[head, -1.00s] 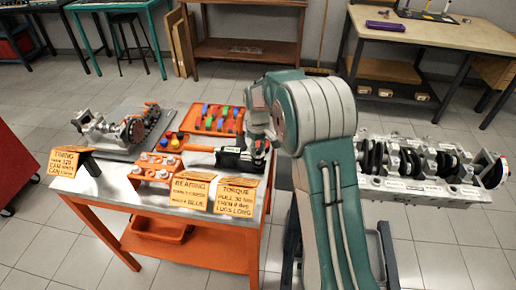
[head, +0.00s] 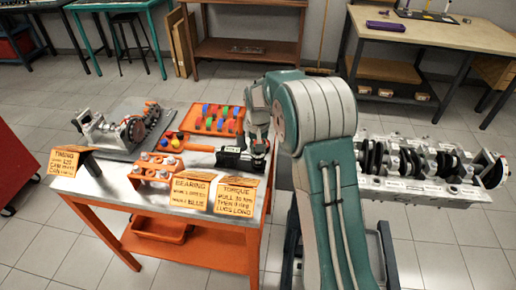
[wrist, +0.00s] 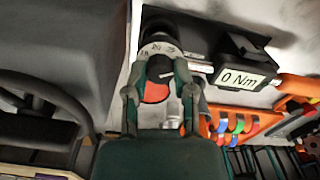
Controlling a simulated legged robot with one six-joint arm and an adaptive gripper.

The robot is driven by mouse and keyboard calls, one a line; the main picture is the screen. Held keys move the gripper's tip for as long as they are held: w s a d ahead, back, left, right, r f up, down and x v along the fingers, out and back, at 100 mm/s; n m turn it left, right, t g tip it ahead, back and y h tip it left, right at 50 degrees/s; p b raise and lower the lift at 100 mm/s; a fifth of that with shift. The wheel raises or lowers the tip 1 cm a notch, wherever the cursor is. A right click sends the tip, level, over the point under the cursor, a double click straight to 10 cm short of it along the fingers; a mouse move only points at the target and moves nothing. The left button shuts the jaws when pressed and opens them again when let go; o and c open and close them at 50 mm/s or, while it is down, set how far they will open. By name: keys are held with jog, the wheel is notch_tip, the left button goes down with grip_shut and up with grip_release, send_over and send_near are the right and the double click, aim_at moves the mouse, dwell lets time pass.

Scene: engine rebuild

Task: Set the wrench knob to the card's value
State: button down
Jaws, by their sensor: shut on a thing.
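The torque wrench (head: 236,158) lies at the right end of the steel-topped bench, with its black body crosswise and an orange handle to its left. Its display (wrist: 243,79) reads 0 Nm in the wrist view. The wrench knob (wrist: 160,48), a round part with a pale marked ring, sits at the wrench's head end. My gripper (head: 259,148) is over this end; in the wrist view my gripper (wrist: 160,82) is shut on the knob, one finger on each side. The orange torque card (head: 237,195) stands at the bench's front right; its small print seems to say pull 30 Nm.
A bearing card (head: 191,192) and a timing card (head: 66,160) stand along the front edge. An orange tray of coloured pieces (head: 214,119) is behind the wrench. An engine block with a crankshaft (head: 425,170) is at right.

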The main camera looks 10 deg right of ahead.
jog(key=shift+f, duration=0.1)
dwell(0.3)
jog(key=shift+c, duration=2.2)
grip_release()
notch_tip(320, 180, up, 12)
